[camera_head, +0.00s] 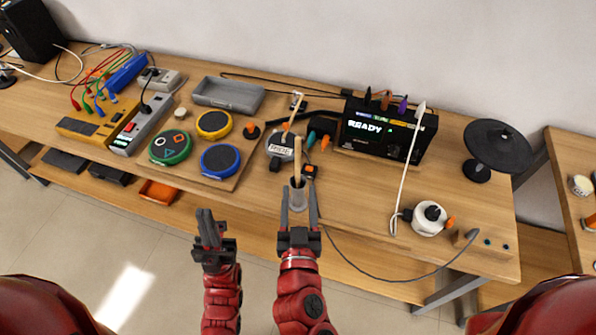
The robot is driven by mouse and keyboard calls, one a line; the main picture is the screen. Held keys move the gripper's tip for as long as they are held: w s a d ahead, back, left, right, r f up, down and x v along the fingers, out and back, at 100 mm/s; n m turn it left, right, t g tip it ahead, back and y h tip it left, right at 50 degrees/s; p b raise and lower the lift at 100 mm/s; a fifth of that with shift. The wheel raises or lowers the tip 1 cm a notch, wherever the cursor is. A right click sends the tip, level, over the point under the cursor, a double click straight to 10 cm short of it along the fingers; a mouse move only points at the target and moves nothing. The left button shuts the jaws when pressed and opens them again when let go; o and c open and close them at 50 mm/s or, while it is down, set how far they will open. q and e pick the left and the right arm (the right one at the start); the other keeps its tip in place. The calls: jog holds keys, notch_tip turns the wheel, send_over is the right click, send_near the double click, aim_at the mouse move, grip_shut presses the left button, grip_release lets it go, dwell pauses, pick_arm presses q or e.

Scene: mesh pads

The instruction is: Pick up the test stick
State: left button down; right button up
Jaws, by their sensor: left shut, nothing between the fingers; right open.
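The test stick (297,158) looks like a pale wooden rod. It stands nearly upright in a small grey holder (298,196) near the table's front edge. My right gripper (299,192) is open, with one finger showing to each side of the holder in the picture. I cannot tell whether the fingers touch it or how far they are from it in depth. My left gripper (206,216) is shut and empty, in front of the table's edge and left of the holder. The stick's lower end is hidden in the holder.
Round pads in green (170,147), yellow (214,124) and blue (220,161) lie left of the holder. A black box reading READY (375,132) stands behind right. A white round device (430,218) and a dark pad on a stand (498,146) are at the right.

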jog(key=b, duration=0.4)
send_near(298, 147)
jog(key=w, duration=0.4)
jog(key=w+p, duration=0.3)
jog(key=shift+w+d, duration=0.1)
jog(key=shift+w, duration=0.3)
jog(key=shift+w+f+p, duration=0.1)
jog(key=shift+w+p, duration=0.2)
jog(key=shift+w, duration=0.1)
jog(key=w+p, duration=0.3)
jog(key=w, duration=0.1)
jog(key=shift+w+f, duration=0.2)
jog(key=shift+w, duration=0.4)
grip_shut()
